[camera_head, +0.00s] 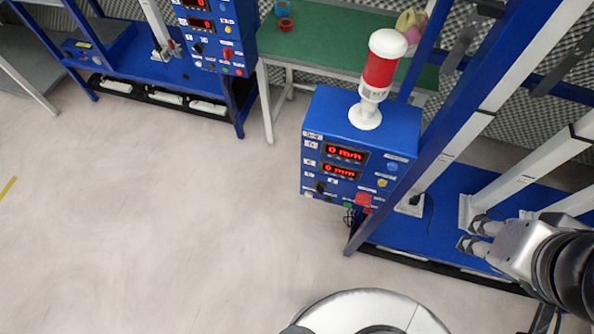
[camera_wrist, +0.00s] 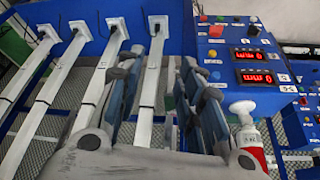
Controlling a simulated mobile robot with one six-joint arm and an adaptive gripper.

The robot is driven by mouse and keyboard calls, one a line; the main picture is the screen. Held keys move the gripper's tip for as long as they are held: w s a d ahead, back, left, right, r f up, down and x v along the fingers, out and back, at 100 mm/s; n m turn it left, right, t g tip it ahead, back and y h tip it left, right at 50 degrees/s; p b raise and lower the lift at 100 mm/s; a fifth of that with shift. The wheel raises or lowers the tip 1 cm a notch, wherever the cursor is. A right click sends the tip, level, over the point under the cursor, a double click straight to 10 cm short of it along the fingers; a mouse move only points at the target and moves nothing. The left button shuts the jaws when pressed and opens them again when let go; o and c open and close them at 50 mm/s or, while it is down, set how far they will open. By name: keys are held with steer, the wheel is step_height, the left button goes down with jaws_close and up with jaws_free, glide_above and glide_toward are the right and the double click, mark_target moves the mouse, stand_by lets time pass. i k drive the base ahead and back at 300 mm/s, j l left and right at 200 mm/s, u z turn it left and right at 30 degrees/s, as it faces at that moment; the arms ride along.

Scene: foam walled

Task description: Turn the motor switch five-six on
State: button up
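A blue control box (camera_head: 312,160) stands right of centre in the head view, with two red displays, small buttons and a black switch (camera_head: 320,187) low on its left. Its labels are too small to read surely, so I cannot confirm which switch is five-six. The same type of box shows inverted at the right of the wrist view (camera_wrist: 280,100), with a small black knob (camera_wrist: 254,30). My gripper (camera_head: 470,236) is to the right of the box, apart from it. In the wrist view its two fingers (camera_wrist: 163,68) are spread, with nothing held between them.
A red and white signal lamp (camera_head: 380,72) stands on the box. A blue frame post (camera_head: 440,120) and white beams (camera_head: 530,170) rise beside it. A second control box (camera_head: 215,35) is at upper left. A green table (camera_head: 330,45) stands behind. The floor at left is clear.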

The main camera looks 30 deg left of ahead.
mark_target(363, 199)
steer(key=u, duration=1.05)
steer(key=j+z, duration=0.5)
steer(key=j, duration=0.15)
steer(key=z, duration=0.3)
steer(key=l+u, duration=0.25)
steer(key=l, duration=0.65)
steer(key=k+l+u, duration=0.2)
steer(key=l, duration=0.7)
steer(key=i+l, duration=0.05)
steer(key=i, duration=0.05)
